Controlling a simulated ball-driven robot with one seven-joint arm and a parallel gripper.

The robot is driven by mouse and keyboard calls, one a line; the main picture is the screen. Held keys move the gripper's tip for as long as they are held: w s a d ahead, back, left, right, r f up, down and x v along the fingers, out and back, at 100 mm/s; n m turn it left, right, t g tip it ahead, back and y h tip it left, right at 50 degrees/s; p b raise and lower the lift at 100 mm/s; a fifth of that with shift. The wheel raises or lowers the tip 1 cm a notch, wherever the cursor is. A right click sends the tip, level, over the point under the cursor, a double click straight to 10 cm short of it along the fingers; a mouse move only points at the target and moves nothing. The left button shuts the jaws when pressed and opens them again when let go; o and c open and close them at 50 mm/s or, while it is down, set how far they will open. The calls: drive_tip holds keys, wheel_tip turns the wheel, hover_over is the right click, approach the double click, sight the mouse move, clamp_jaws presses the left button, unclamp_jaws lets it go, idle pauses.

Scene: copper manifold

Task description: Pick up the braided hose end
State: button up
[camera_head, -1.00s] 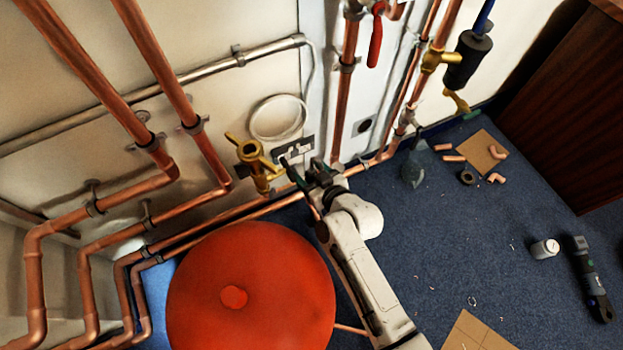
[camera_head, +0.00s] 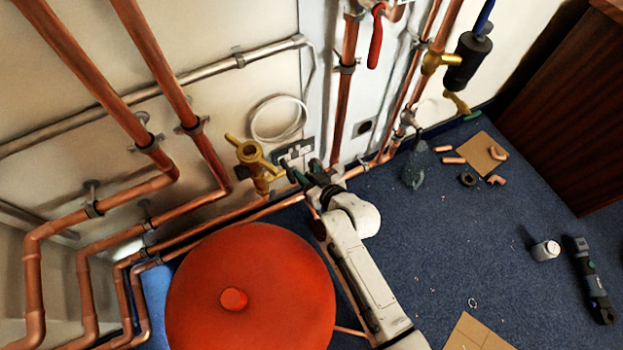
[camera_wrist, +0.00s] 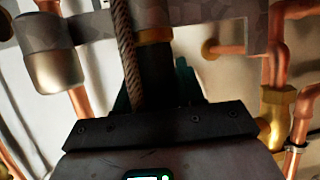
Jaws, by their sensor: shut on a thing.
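The braided hose (camera_wrist: 125,45) shows in the wrist view as a thin, brown, twisted-looking line running down to my gripper (camera_wrist: 153,85). Beside it is a dark cylinder with a brass band (camera_wrist: 153,37). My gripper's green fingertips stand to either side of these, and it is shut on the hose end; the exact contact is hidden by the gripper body. In the head view my gripper (camera_head: 301,174) is low by the wall, just right of the brass valve (camera_head: 251,160). The hose is too small to make out there.
A large red-orange round object (camera_head: 285,275) stands left of my arm. Copper pipes (camera_head: 185,215) run along the wall, with a grey socket plate (camera_head: 294,150) behind my gripper. Pipe fittings lie on cardboard (camera_head: 480,148) at right.

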drive_tip(key=shift+r, duration=0.1)
drive_tip(key=shift+r+p, duration=0.3)
drive_tip(key=shift+r, duration=0.15)
wheel_tip(320, 180, up, 2)
drive_tip(key=shift+r+p, duration=0.2)
drive_tip(key=shift+p, duration=0.4)
drive_tip(key=s+d+r+p, duration=0.4)
drive_tip(key=s+r, duration=0.5)
drive_tip(key=s, duration=0.4)
drive_tip(key=shift+d+r, duration=0.3)
drive_tip(key=shift+d, duration=0.4)
drive_tip(key=shift+r+p, duration=0.15)
drive_tip(key=shift+p, duration=0.15)
drive_tip(key=shift+r+p, duration=1.95)
drive_tip(key=shift+r, duration=0.15)
